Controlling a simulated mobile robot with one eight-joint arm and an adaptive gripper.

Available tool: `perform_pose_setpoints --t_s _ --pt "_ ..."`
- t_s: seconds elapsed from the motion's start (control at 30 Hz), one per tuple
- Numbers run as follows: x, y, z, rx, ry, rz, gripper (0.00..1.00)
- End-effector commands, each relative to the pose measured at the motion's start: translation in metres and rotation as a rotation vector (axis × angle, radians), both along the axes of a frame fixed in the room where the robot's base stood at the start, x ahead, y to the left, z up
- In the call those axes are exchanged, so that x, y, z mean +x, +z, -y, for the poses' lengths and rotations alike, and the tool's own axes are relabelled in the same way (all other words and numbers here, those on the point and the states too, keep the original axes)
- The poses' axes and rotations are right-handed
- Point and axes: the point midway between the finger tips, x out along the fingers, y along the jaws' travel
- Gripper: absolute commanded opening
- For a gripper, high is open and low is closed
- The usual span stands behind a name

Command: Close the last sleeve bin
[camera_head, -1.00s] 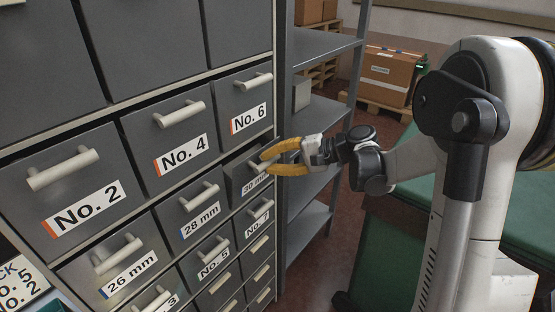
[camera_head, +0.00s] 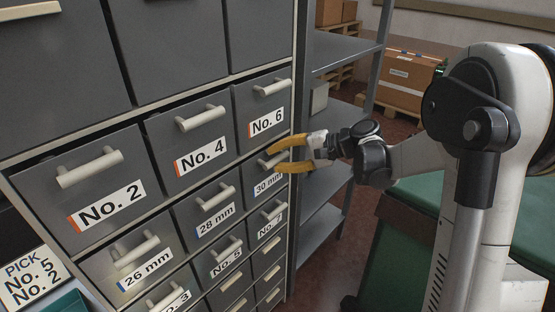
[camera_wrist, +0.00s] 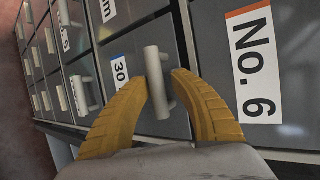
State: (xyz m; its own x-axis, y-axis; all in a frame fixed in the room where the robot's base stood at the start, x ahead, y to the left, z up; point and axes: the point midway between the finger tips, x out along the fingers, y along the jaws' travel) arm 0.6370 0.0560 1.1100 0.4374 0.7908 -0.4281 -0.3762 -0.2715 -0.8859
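The sleeve bins are small grey drawers with blue-edged labels: 26 mm (camera_head: 134,271), 28 mm (camera_head: 205,214) and 30 mm (camera_head: 266,188). The 30 mm bin is the rightmost and looks flush, or nearly so, with the cabinet front. My gripper (camera_head: 275,160) has yellow fingers and is at this bin's pale bar handle. In the wrist view the handle (camera_wrist: 157,75) lies between the fingertips (camera_wrist: 163,77), close to the left one, with a small gap seen at the right one. Part of the 30 mm label (camera_wrist: 119,71) is hidden by a finger.
Drawers No. 2 (camera_head: 85,185), No. 4 (camera_head: 188,140) and No. 6 (camera_head: 264,105) sit directly above the sleeve row. A grey open shelf (camera_head: 335,115) stands right of the cabinet. A green-topped surface (camera_head: 425,205) lies behind my arm.

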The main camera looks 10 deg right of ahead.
Motion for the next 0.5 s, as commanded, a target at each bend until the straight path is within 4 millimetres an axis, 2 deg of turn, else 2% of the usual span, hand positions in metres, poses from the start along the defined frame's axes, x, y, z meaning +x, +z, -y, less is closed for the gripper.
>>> perform_pose_setpoints --t_s 0.27,0.37,0.5 --pt "-0.001 0.000 0.002 -0.002 -0.001 -0.001 0.27" --pt "-0.005 0.004 0.010 -0.002 -0.003 -0.001 0.27" --pt "-0.016 0.015 0.030 -0.003 -0.004 -0.001 0.27"
